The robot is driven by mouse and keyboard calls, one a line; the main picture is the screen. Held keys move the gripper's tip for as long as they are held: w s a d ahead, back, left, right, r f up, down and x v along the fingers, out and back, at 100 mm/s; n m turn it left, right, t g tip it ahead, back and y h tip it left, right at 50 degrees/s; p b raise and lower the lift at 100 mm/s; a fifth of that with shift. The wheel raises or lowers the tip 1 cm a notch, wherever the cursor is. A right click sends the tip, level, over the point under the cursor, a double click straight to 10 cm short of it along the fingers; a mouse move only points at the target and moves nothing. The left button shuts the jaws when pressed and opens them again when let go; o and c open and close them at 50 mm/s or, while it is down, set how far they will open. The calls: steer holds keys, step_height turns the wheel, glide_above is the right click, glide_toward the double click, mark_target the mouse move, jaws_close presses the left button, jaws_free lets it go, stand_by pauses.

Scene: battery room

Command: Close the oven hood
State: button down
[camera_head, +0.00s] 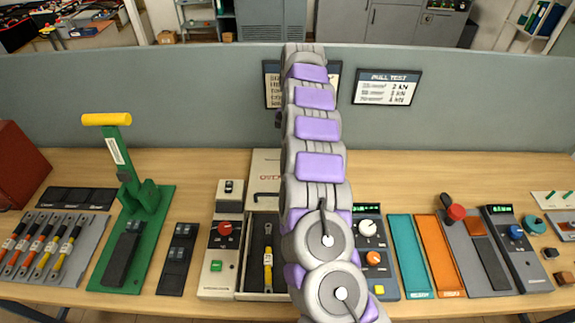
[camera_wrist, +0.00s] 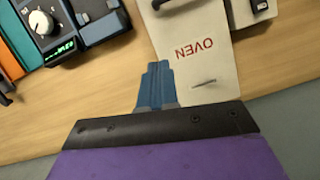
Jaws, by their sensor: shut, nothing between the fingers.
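The oven hood (camera_head: 265,167) is a pale beige panel marked OVEN, standing open behind the oven's tray (camera_head: 240,293). A dark bar handle (camera_head: 265,195) is on the hood. The tray is uncovered and holds a yellow-and-black tool (camera_head: 268,260). My arm hides the right part of the hood and tray. In the wrist view the hood (camera_wrist: 203,66) appears upside down. My gripper (camera_wrist: 157,66) has its blue fingers together and empty, over the hood's left edge in that view; I cannot tell whether they touch. In the head view the gripper is hidden behind the arm.
A control box with a red knob (camera_head: 225,230) stands left of the tray. A green lever press (camera_head: 140,200) is further left. Right of my arm are a dial unit (camera_head: 369,228), a teal mat (camera_head: 410,255) and an orange mat (camera_head: 441,255). A grey partition (camera_head: 200,100) backs the bench.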

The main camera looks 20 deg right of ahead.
steer(key=b+x, duration=0.1)
steer(key=x, duration=0.2)
steer(key=b+x, duration=0.1)
steer(key=x, duration=0.2)
steer(key=b+x, duration=0.1)
steer(key=x, duration=0.3)
steer(key=shift+s+a, duration=0.25)
steer(key=shift+a, duration=0.05)
steer(key=shift+s+a+f+b, duration=0.1)
steer(key=shift+s+a+b, duration=0.3)
steer(key=shift+s, duration=0.35)
steer(key=shift+s+a+f+b, duration=0.1)
steer(key=shift+s+a+b, duration=0.1)
steer(key=shift+s+a, duration=0.4)
steer(key=shift+s+d, duration=0.1)
steer(key=shift+s, duration=0.05)
steer(key=shift+s, duration=0.1)
